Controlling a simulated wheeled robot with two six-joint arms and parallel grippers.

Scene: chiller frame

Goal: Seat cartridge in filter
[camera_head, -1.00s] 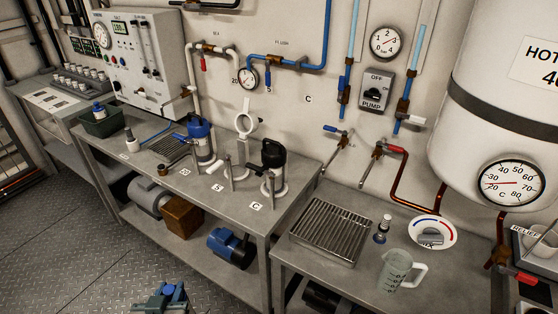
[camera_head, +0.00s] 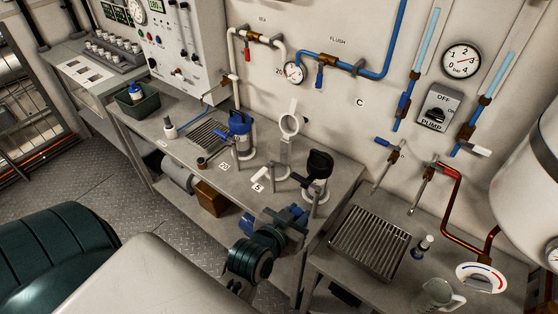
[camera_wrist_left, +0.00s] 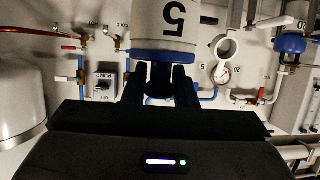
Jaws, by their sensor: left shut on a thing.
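My left gripper (camera_head: 297,213) is in front of the bench edge in the head view, below the filter stands. In the left wrist view, its dark fingers (camera_wrist_left: 161,78) are shut on the blue end of a white cartridge (camera_wrist_left: 166,22) marked 5. The cartridge's far end runs out of that view, and I cannot make it out in the head view. The stand by the 5 label carries a white ring (camera_head: 289,123); its lower part is partly hidden. A blue-capped filter (camera_head: 240,123) stands left of it, and a black-capped one (camera_head: 319,165) right. My right gripper is out of view.
A slatted tray (camera_head: 370,243), a small bottle (camera_head: 422,246) and a jug (camera_head: 437,296) occupy the right bench. A dark bin (camera_head: 138,103) stands on the left bench. Pipes and valves line the wall behind the filters.

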